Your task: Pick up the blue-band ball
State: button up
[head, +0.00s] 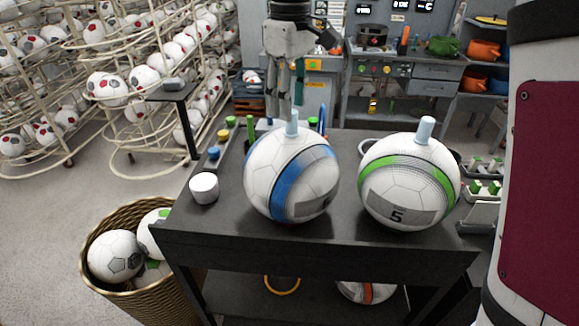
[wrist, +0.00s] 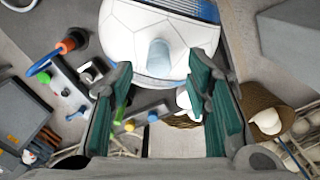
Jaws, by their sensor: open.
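The blue-band ball (head: 290,175) rests on the dark table (head: 250,243), with a pale blue peg (head: 292,124) standing up from its top. My gripper (head: 286,112) is above and behind this ball in the head view, fingers pointing down. In the wrist view the blue-band ball (wrist: 150,40) fills the top middle, and its pale peg (wrist: 159,52) shows between the spread green fingers of my gripper (wrist: 180,75). My gripper is open and holds nothing. Whether a finger touches the peg or ball, I cannot tell.
A green-band ball (head: 409,180) with a similar peg stands just right on the table. A wicker basket (head: 95,238) of balls stands on the floor at lower left.

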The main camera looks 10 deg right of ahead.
aim_at(293, 134)
jog(key=f, duration=0.1)
jog(key=f+p, duration=0.1)
jog(key=f, duration=0.2)
jog(key=shift+s+d+f+p, duration=0.15)
jog(key=shift+s+d+p, duration=0.05)
jog(key=shift+d+p, duration=0.1)
jog(key=shift+f, duration=0.4)
jog(key=shift+w, duration=0.1)
jog(key=shift+c, duration=0.3)
grip_shut()
